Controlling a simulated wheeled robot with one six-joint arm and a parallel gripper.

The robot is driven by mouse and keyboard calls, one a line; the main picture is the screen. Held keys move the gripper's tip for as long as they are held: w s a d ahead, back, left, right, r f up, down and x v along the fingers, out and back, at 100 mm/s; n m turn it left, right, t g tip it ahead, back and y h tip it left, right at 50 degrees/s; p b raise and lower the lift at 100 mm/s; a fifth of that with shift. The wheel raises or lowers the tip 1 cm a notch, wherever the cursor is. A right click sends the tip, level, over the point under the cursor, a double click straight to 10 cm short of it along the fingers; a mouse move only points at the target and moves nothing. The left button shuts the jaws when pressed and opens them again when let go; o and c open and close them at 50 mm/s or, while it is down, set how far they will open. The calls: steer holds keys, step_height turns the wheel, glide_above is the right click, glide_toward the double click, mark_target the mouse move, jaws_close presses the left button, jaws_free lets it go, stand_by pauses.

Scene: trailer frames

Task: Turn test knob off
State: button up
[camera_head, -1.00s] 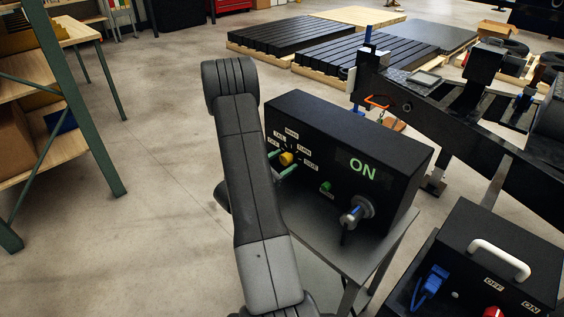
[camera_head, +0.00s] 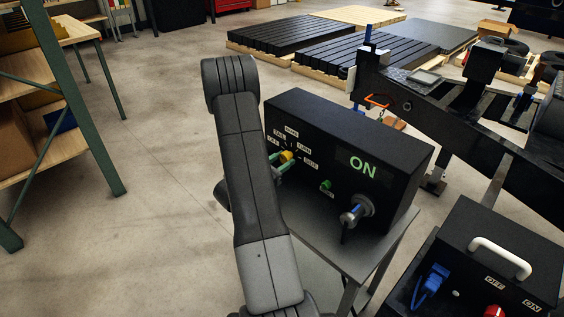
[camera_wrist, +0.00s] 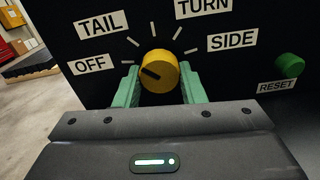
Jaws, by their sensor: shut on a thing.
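The yellow test knob (camera_wrist: 159,73) is on the black tester box (camera_head: 330,130). In the wrist view its dark pointer mark points left and slightly up, toward the OFF label (camera_wrist: 90,64). The TAIL (camera_wrist: 101,24), TURN (camera_wrist: 203,6) and SIDE (camera_wrist: 232,40) labels are around it. My gripper (camera_wrist: 160,84) has its two green fingers on the knob's left and right sides, shut on it. In the head view the knob (camera_head: 286,156) shows small beside my grey arm, and the fingers are partly hidden there. The box's screen (camera_head: 363,168) reads ON in green.
A green RESET button (camera_wrist: 290,65) is right of the knob. A connector with a blue part (camera_head: 356,213) is lower on the box. A second black box (camera_head: 500,250) with a white handle stands front right. A shelf (camera_head: 70,110) is at left; open floor lies between.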

steer(key=n, duration=0.6)
steer(key=shift+s, duration=0.1)
stand_by(0.6)
steer(key=o, duration=1)
steer(key=b+v, duration=0.1)
steer(key=v, duration=1.2)
steer(key=shift+s+a, duration=0.25)
steer(key=shift+s, duration=0.05)
steer(key=shift+w+d, duration=0.1)
steer(key=p+x, duration=0.1)
steer(key=x, duration=1.2)
steer(key=shift+w+d, duration=0.25)
